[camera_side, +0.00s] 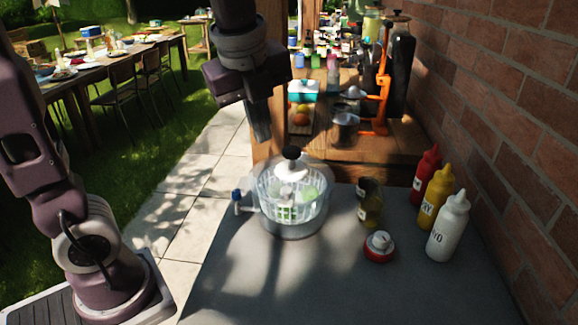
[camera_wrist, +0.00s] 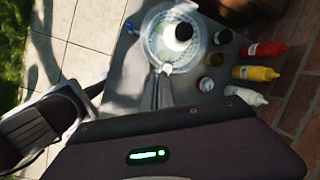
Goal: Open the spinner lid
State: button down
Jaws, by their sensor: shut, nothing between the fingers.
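The salad spinner (camera_side: 290,215) stands upright on the grey tabletop, a clear bowl with a white basket and some green contents inside. Its clear domed lid (camera_side: 312,172) sits on top, with a black knob (camera_side: 291,153) at the centre. A small blue-tipped crank sticks out at its left side. The spinner (camera_wrist: 152,48) and black knob (camera_wrist: 184,32) also show in the wrist view. My gripper (camera_side: 262,138) is shut and empty, pointing down above and slightly left of the knob in the side view. In the wrist view its fingertips (camera_wrist: 161,70) overlap the spinner's near rim.
Red (camera_side: 425,174), yellow (camera_side: 435,197) and white (camera_side: 448,226) squeeze bottles stand right of the spinner near the brick wall. A jar (camera_side: 370,203) and a red-and-white lidded item (camera_side: 379,247) stand between. An orange press (camera_side: 379,100) stands behind. The front of the tabletop is clear.

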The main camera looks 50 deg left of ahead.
jog(key=w+f+m+g, duration=0.1)
jog(key=w+m, duration=0.5)
jog(key=m, duration=0.2)
send_over(287, 174)
jog(key=s+d, duration=0.1)
jog(key=d, duration=0.1)
jog(key=shift+y, duration=0.3)
jog(key=f, duration=0.9)
jog(key=shift+a+f, duration=0.25)
jog(key=shift+f, duration=0.05)
jog(key=shift+r, duration=0.1)
